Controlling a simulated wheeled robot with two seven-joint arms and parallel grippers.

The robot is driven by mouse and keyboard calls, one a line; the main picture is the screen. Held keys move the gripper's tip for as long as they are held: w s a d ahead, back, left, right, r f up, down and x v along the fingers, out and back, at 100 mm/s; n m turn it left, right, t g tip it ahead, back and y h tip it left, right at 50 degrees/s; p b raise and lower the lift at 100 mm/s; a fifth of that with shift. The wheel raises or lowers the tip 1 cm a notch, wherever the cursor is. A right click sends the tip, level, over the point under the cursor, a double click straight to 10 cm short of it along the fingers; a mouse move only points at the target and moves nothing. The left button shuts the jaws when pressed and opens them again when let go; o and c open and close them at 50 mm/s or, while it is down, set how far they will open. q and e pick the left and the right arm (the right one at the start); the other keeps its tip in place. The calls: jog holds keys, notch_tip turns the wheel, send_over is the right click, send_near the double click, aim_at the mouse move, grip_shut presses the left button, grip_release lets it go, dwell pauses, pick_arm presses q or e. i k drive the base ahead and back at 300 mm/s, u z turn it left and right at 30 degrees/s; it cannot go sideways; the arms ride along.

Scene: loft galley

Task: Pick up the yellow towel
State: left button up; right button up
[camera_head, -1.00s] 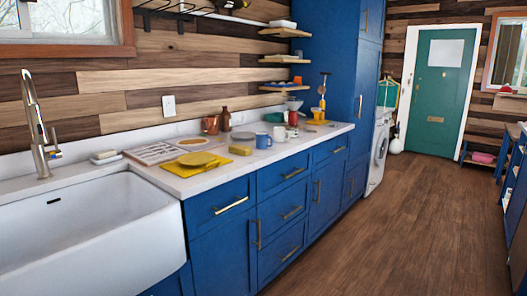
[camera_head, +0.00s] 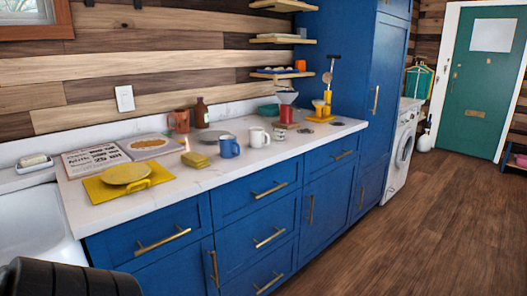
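A flat bright yellow cloth (camera_head: 98,191) lies on the white counter near the sink, with a round yellow plate (camera_head: 125,174) on top of it. A small folded stack of dull yellow cloth (camera_head: 195,160) lies farther along the counter, left of a blue mug (camera_head: 229,148). I cannot tell for sure which of the two is the towel. Neither of my grippers shows. A dark rounded part at the lower left edge looks like one of my arm links.
The white counter (camera_head: 205,185) also holds an open book (camera_head: 110,157), a white mug (camera_head: 257,137), a brown bottle (camera_head: 202,113) and a copper mug (camera_head: 179,121). The sink (camera_head: 40,225) is at left. Blue drawers (camera_head: 160,243) front the counter. The wooden floor (camera_head: 430,230) at right is clear.

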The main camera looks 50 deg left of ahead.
aim_at(199, 161)
jog(key=u, duration=0.35)
jog(key=i, duration=1.3)
jog(key=u, duration=0.95)
